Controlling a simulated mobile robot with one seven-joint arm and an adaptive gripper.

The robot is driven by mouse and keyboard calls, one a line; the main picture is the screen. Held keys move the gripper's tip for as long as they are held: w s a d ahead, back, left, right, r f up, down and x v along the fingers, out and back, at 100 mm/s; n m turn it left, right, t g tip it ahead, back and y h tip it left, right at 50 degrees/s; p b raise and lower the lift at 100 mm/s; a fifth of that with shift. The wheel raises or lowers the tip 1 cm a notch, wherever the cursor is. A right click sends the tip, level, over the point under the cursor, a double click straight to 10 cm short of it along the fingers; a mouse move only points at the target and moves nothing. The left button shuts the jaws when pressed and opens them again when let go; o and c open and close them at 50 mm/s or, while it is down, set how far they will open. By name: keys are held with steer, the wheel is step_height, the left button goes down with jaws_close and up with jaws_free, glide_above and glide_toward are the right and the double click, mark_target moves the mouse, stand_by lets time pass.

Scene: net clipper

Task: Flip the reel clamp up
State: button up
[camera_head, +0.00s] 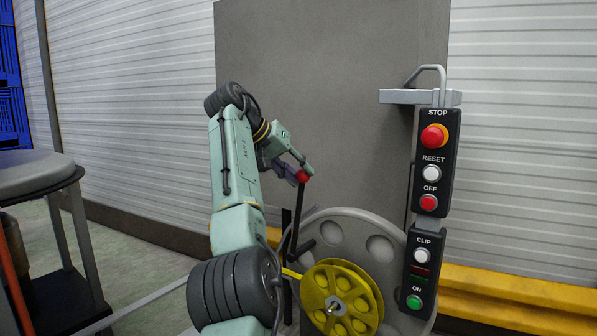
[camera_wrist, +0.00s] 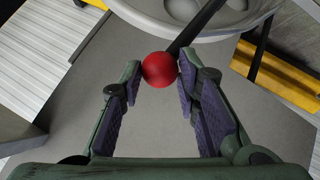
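The reel clamp appears to be the black lever (camera_head: 297,212) with a red ball knob (camera_head: 303,177) at its upper end. It stands nearly upright in front of the large grey reel disc (camera_head: 330,232). In the wrist view the red knob (camera_wrist: 159,69) sits between the tips of my gripper (camera_wrist: 159,76), with the black rod (camera_wrist: 196,28) running away behind it. My gripper (camera_head: 298,172) has its purple-padded fingers apart, one on each side of the knob. Firm contact with the knob is not clear.
A yellow hub (camera_head: 345,275) sits in front of the reel disc. A black button panel (camera_head: 431,160) with a grey handle stands to the right. A grey plate (camera_head: 330,80) rises behind. A round-topped table (camera_head: 35,172) is at the left.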

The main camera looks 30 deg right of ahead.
steer(key=o, duration=0.4)
steer(key=shift+w, duration=0.15)
steer(key=shift+o, duration=0.2)
steer(key=shift+a, duration=0.1)
steer(key=v, duration=0.7)
steer(key=shift+r, duration=0.15)
steer(key=shift+a, duration=0.1)
